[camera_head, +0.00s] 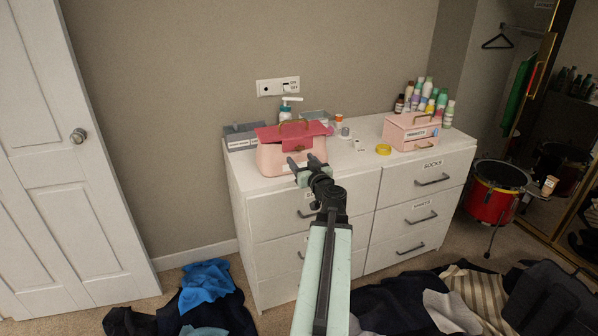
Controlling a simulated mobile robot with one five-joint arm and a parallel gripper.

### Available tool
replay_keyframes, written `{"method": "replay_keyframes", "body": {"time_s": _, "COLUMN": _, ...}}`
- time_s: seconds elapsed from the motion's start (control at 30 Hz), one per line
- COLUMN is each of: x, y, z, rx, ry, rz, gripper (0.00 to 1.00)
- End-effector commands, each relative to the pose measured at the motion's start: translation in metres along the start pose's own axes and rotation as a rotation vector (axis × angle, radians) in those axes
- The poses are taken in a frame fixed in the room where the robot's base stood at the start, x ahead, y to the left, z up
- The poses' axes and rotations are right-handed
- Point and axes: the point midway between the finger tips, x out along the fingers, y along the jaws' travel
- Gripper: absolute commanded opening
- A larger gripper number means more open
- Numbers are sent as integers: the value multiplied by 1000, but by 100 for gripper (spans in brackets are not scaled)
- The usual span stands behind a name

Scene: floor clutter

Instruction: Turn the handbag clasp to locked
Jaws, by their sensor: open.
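My arm reaches up from the bottom centre.
On the white dresser (345,180) stand a pink box (410,133), several bottles (430,98), a yellow ring-shaped item (383,149), a pump bottle (287,108) and a grey box (242,137). Clothes (205,288) lie on the floor. A red drum (493,192) stands at the right.

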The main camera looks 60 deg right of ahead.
Motion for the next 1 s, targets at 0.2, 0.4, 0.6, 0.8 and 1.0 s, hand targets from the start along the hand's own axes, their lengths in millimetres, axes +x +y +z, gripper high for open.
{"method": "replay_keyframes", "body": {"time_s": 0.2, "x": -7, "y": 26, "z": 0, "rx": -6, "ry": 20, "rz": 54, "gripper": 58}}
{"method": "replay_keyframes", "body": {"time_s": 0.4, "x": 11, "y": 25, "z": -1, "rx": -5, "ry": 19, "rz": 50, "gripper": 58}}
{"method": "replay_keyframes", "body": {"time_s": 0.6, "x": 49, "y": 27, "z": -1, "rx": -5, "ry": 19, "rz": 47, "gripper": 58}}
{"method": "replay_keyframes", "body": {"time_s": 0.8, "x": 72, "y": 27, "z": -2, "rx": -5, "ry": 19, "rz": 48, "gripper": 58}}
{"method": "replay_keyframes", "body": {"time_s": 1.0, "x": 71, "y": 26, "z": -1, "rx": -5, "ry": 19, "rz": 48, "gripper": 58}}
